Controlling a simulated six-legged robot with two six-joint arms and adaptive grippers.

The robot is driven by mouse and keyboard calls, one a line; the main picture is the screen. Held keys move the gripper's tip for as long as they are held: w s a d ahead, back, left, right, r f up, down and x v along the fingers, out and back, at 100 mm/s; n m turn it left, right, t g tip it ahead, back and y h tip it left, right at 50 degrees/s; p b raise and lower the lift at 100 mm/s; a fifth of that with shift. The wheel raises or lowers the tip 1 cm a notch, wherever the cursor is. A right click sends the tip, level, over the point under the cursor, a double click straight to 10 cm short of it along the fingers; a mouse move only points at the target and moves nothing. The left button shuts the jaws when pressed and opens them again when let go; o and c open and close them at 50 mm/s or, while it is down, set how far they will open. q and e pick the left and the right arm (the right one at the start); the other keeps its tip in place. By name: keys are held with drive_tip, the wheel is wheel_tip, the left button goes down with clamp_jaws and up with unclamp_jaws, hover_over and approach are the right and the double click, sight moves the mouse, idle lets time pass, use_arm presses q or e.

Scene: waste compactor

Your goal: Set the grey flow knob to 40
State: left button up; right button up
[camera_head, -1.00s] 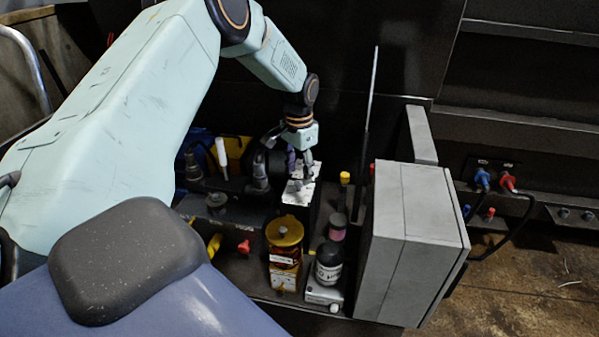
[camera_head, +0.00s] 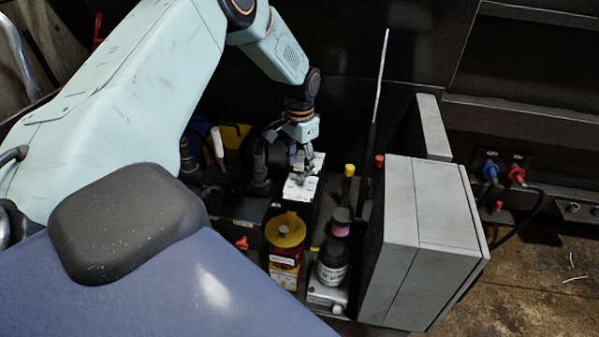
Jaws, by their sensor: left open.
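My left gripper (camera_head: 303,170) points down over a small white marked panel (camera_head: 300,191) on top of a dark block. Its fingers are apart and close above the panel. A small grey shape, perhaps the grey flow knob, lies between or just below the fingertips; it is too small and partly hidden for me to tell whether they touch it. I cannot read any scale or setting. My right gripper does not show.
A yellow-topped amber container (camera_head: 285,228) and a black bottle (camera_head: 332,262) stand in front of the panel. A large grey box (camera_head: 432,225) stands to the right. A thin upright rod (camera_head: 380,80) rises behind. Red and blue connectors (camera_head: 516,175) sit at the far right.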

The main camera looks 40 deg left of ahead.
sight(301, 176)
use_arm(q)
drive_tip(key=f, duration=0.3)
drive_tip(key=shift+w+d+b, duration=0.1)
drive_tip(key=shift+w+b, duration=0.15)
drive_tip(key=shift+b, duration=0.05)
drive_tip(key=shift+s+f, duration=0.1)
drive_tip(key=shift+f, duration=0.3)
drive_tip(key=shift+s, duration=0.15)
drive_tip(key=shift+w+f, duration=0.1)
drive_tip(key=shift+w, duration=0.15)
drive_tip(key=shift+c, duration=1.4)
drive_tip(key=shift+s, duration=0.15)
drive_tip(key=c, duration=0.4)
clamp_jaws()
